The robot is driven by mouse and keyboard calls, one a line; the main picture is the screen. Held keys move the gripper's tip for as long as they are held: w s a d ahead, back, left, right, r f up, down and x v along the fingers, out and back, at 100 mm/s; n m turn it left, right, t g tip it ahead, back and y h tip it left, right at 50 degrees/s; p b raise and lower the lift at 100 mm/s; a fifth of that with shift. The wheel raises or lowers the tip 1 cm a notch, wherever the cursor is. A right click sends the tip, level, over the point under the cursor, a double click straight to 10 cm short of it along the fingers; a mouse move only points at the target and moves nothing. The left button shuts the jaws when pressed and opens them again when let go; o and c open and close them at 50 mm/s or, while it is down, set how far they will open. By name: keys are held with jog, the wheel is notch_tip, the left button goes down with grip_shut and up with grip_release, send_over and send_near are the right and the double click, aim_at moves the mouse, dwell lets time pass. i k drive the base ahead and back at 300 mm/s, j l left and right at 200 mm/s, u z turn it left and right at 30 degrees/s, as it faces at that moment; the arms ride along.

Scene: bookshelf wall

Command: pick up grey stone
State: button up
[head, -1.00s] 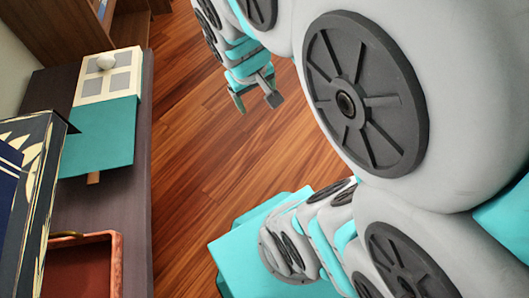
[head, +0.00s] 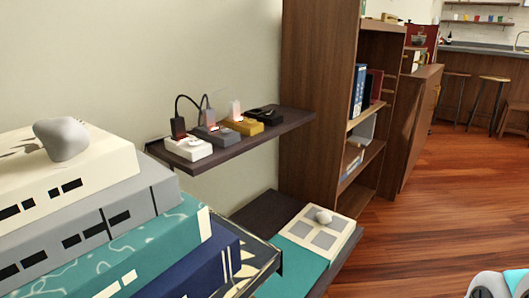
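A smooth grey stone (head: 62,138) sits on top of a stack of large books (head: 90,205) at the left, close to me. Its upper side is fully visible and nothing touches it from above. A second, paler rounded stone (head: 324,217) rests on a cream and grey panelled book (head: 318,238) on the low shelf further back. My gripper is outside the current view; only a white and teal part of my body shows at the bottom right corner.
A dark wall shelf (head: 262,132) holds several small boxes, some with looped cables. A tall wooden bookcase (head: 320,100) stands beyond it. A teal book (head: 290,270) lies on the low shelf. Open wooden floor (head: 420,220) lies to the right; stools stand far back.

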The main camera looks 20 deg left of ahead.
aim_at(63, 138)
jog(key=u, duration=0.45)
jog(key=k+j+u, duration=0.1)
jog(key=u, duration=0.35)
jog(key=j+u, duration=0.2)
jog(key=u, duration=0.3)
jog(key=j+u, duration=0.15)
jog(key=u, duration=0.3)
jog(key=z, duration=0.45)
jog(key=k+j+z, duration=0.1)
jog(key=z, duration=0.35)
jog(key=k+z, duration=0.1)
jog(key=z, duration=0.3)
